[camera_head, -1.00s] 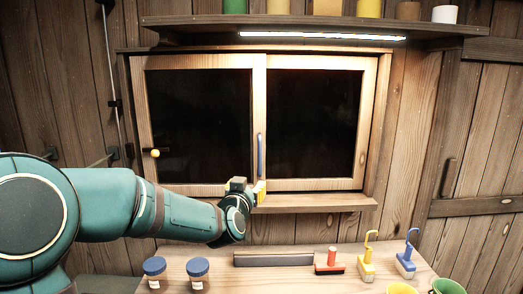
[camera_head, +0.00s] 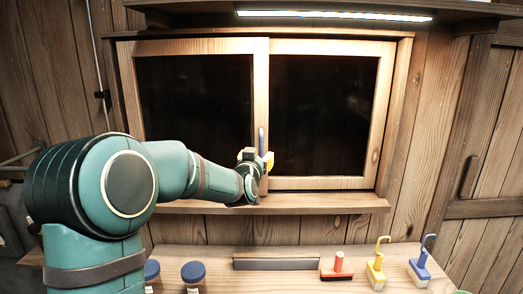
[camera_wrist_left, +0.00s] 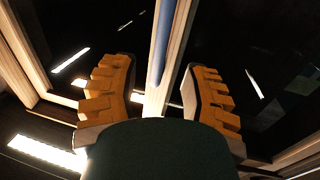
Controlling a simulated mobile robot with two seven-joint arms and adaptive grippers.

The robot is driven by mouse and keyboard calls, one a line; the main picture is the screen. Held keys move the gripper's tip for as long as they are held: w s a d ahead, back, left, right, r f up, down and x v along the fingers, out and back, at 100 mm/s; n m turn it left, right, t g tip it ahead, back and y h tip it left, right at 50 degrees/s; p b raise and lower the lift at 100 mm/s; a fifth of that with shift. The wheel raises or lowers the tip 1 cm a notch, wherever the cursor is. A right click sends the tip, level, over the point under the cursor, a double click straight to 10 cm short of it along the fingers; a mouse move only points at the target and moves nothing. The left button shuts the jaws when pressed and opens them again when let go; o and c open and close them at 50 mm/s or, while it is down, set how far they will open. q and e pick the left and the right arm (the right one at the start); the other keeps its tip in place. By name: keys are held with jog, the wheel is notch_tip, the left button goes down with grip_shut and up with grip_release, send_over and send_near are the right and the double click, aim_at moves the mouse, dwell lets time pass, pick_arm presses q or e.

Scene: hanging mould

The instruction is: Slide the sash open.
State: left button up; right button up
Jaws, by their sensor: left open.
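The window has two wooden-framed dark panes side by side, a left sash (camera_head: 195,47) and a right sash (camera_head: 330,184). A blue vertical bar handle (camera_head: 262,138) stands on the upright where the sashes meet. My left gripper (camera_head: 266,160) is at the lower part of this handle and hides its lower end. In the left wrist view, the open orange fingers (camera_wrist_left: 158,95) stand on either side of the wooden upright, and the blue handle (camera_wrist_left: 161,45) runs between them, apart from both. My right gripper is not in view.
Below the sill (camera_head: 290,203), a wooden counter (camera_head: 330,257) holds brown jars with blue lids (camera_head: 193,272), a red-handled brush (camera_head: 337,267), a yellow tool (camera_head: 377,268) and a blue tool (camera_head: 420,262). A lit shelf (camera_head: 335,14) is above the window.

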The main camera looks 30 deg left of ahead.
aim_at(261, 151)
pick_arm(q)
jog(key=x, duration=0.6)
jog(key=shift+p, duration=0.35)
grip_shut()
